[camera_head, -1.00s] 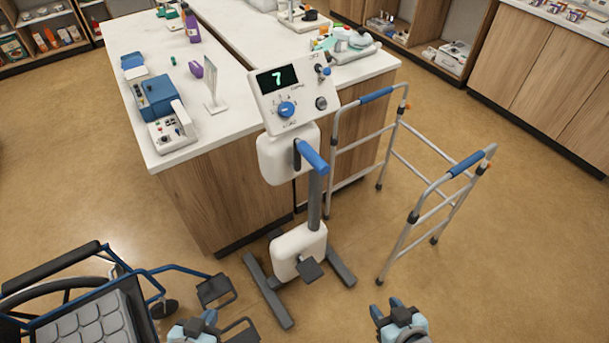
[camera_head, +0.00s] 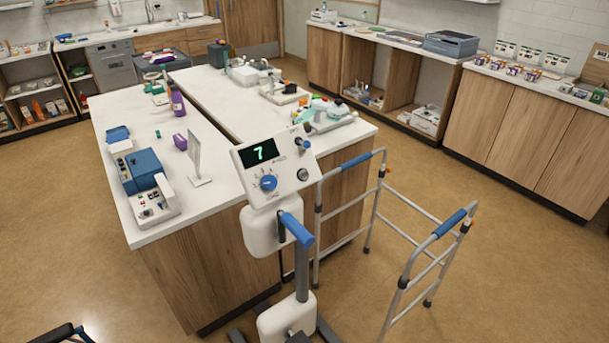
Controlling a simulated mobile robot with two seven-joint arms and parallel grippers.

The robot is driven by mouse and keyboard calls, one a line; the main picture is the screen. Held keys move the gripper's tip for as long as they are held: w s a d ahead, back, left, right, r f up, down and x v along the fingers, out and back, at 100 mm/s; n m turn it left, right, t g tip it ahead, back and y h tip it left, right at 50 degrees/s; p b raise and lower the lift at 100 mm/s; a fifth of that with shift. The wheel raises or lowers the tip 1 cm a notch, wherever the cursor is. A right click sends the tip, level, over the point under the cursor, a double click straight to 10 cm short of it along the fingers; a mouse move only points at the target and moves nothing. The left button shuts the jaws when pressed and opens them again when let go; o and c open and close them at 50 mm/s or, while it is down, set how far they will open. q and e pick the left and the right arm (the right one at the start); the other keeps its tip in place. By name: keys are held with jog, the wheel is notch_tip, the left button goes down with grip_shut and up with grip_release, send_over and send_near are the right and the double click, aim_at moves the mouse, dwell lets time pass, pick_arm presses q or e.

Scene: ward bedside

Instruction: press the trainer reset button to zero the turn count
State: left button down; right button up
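The trainer (camera_head: 262,229) stands upright on the floor in the middle of the head view, in front of the island counter. Its tilted white console (camera_head: 285,182) has a dark display (camera_head: 258,153) showing a green 7. A blue dial (camera_head: 269,183) sits at the console's lower left. A dark round knob or button (camera_head: 302,174) is at its lower right, and a small lever with a blue tip (camera_head: 304,143) is at its upper right. I cannot read the labels, so I cannot tell which control is the reset.
A walking frame (camera_head: 408,279) with blue grips stands right of the trainer. The island counter (camera_head: 120,195) behind holds a blue-and-white device (camera_head: 142,171) and a clear stand (camera_head: 195,157). Floor is open at right.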

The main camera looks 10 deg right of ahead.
grip_shut()
jog(key=shift+r, duration=0.1)
dwell(0.6)
dwell(0.7)
